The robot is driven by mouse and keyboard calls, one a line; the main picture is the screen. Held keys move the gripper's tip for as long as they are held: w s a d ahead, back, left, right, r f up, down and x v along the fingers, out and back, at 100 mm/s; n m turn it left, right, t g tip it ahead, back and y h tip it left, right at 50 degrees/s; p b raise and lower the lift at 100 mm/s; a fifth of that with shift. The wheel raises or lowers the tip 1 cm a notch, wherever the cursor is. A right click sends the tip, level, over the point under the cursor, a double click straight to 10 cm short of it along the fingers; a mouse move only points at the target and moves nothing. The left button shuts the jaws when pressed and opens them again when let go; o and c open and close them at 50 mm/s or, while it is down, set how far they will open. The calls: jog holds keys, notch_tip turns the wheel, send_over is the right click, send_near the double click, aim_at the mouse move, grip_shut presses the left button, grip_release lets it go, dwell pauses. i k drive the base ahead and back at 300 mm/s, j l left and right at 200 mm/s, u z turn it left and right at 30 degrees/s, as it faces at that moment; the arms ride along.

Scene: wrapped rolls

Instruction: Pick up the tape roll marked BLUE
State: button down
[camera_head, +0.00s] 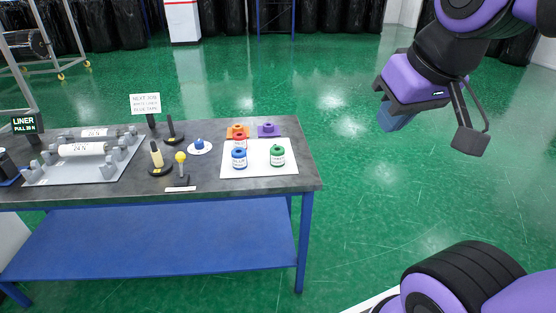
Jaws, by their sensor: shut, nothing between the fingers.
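The blue tape roll (239,158) stands upright on a white mat (259,172) at the right end of the table, and its label seems to read BLUE. A green roll (277,156) stands to its right on the same mat. A red roll (240,140) stands just behind the blue one and is partly hidden by it. My gripper (433,128) is shut and empty. It hangs in the air at the upper right, beyond the table's right edge and well apart from the rolls.
The grey table (210,180) has a blue lower shelf (160,240). Orange (237,130) and purple (268,129) pieces sit behind the mat. Left of it are a yellow-knobbed lever (180,158), dark posts, a sign (145,103) and a roll rack (85,165).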

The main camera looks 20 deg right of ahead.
aim_at(239, 155)
jog(key=i+j+z, duration=0.1)
jog(key=i+j, duration=0.15)
jog(key=i+j+z, duration=0.15)
jog(key=j, duration=0.25)
jog(key=i+j+z, duration=0.1)
jog(key=i+j, duration=0.15)
jog(key=i+j+z, duration=0.15)
jog(key=j, duration=0.35)
jog(key=i, duration=0.05)
